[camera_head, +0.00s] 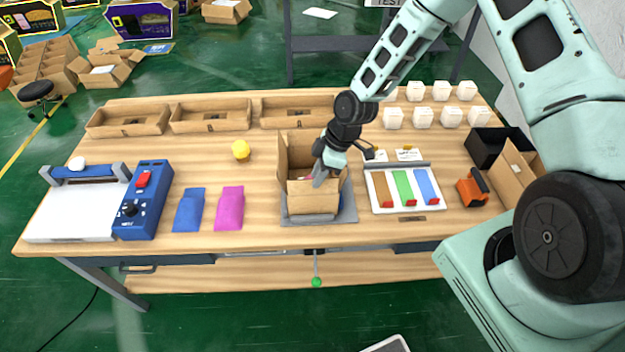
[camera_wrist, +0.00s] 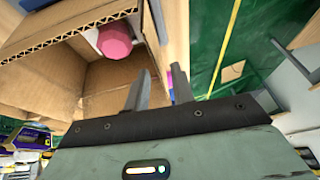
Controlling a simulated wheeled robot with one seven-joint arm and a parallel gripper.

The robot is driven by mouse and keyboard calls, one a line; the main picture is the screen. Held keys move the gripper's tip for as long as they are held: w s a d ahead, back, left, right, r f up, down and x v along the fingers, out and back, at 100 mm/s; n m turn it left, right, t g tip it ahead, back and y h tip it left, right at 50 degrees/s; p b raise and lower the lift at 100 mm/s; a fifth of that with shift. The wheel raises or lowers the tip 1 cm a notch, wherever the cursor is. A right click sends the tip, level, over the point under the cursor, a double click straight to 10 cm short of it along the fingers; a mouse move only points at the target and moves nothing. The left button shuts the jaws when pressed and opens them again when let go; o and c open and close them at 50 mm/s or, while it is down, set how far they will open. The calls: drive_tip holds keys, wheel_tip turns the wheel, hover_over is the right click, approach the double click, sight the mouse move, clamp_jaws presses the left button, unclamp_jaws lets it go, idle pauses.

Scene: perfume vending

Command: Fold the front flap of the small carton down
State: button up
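The small brown carton (camera_head: 312,200) stands on a grey plate on the table, its top open. A tall flap stands up at its back left. Its front panel faces me; I cannot clearly tell where the front flap's fold lies. My gripper (camera_head: 322,177) is over the right part of the carton's opening, and partly hides it. In the wrist view, my gripper (camera_wrist: 160,88) has its two fingers apart, with a gap between them, beside a cardboard wall (camera_wrist: 154,30). A pink round-ended object (camera_wrist: 114,41) is inside the carton.
A white board with brown, green and blue strips (camera_head: 404,190) lies right of the carton. White boxes (camera_head: 422,118) stand behind it. A yellow object (camera_head: 241,150), blue and magenta pouches (camera_head: 229,208) and a blue device (camera_head: 143,205) are left.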

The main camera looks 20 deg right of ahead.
drive_tip(key=shift+p+x, duration=0.5)
drive_tip(key=shift+x, duration=1.6)
clamp_jaws()
